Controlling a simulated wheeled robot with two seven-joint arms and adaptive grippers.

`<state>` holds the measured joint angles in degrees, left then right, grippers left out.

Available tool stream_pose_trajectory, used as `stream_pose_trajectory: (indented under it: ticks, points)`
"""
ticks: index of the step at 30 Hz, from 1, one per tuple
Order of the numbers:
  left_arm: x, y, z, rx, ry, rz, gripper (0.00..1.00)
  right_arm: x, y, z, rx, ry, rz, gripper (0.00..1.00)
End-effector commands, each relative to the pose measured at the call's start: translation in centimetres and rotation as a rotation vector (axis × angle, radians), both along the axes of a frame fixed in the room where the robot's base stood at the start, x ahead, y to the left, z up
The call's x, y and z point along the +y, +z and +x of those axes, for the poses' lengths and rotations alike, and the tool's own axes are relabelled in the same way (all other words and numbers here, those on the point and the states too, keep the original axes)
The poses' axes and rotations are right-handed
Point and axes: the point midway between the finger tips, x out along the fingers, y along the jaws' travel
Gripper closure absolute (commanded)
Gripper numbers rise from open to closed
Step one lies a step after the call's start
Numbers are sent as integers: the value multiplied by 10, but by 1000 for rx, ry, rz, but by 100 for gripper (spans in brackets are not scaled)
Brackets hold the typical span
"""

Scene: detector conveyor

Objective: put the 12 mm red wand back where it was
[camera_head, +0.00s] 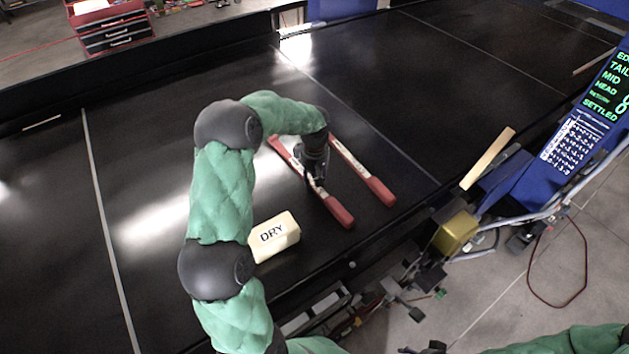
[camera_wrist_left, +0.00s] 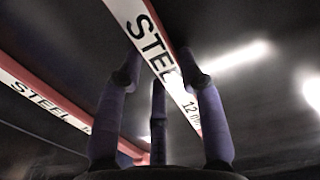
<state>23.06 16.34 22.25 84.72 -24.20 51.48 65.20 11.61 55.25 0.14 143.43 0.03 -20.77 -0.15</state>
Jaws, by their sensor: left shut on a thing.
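Two wands with red ends and white labelled middles lie side by side on the black conveyor belt. My left gripper (camera_head: 316,172) is shut around the middle of the left wand (camera_head: 339,212) in the head view. In the left wrist view the held wand (camera_wrist_left: 150,42) reads "STEEL" and "12 m", with the rest of the label covered by a finger. The other wand (camera_head: 379,190) lies to the right, apart from it; in the wrist view it shows at left (camera_wrist_left: 42,100), also marked "STEEL". Whether the held wand touches the belt I cannot tell. My right gripper is out of view.
A cream block marked "DRY" (camera_head: 275,237) sits on the belt (camera_head: 150,130) near my left forearm. A blue panel with a green-lettered display (camera_head: 590,110) and a gold box (camera_head: 456,232) stand beyond the belt's right edge. The belt's far part is clear.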

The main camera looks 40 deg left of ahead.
Motion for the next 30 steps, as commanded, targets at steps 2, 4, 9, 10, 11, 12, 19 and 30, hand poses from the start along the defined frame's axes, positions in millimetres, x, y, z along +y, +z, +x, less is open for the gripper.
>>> stream_pose_trajectory:
  ticks: [2, 4, 9, 10, 11, 12, 19, 30]
  points:
    - [1, -1, 1, -3, 1, 1, 100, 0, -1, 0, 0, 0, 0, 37]
    - [1, 0, 1, -4, 1, 2, 100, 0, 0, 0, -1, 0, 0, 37]
    - [0, -1, 1, -4, 0, 2, 100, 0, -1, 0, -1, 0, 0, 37]
    - [0, -2, 1, -4, 0, 2, 100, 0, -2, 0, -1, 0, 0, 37]
    - [0, -3, 1, -3, 0, 1, 100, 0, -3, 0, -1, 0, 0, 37]
    - [0, -5, 1, -3, 0, 1, 100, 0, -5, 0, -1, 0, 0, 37]
    - [0, -4, 1, -2, 0, 1, 39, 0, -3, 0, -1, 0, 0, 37]
    - [0, 9, 1, -5, 0, 2, 39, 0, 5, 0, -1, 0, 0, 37]
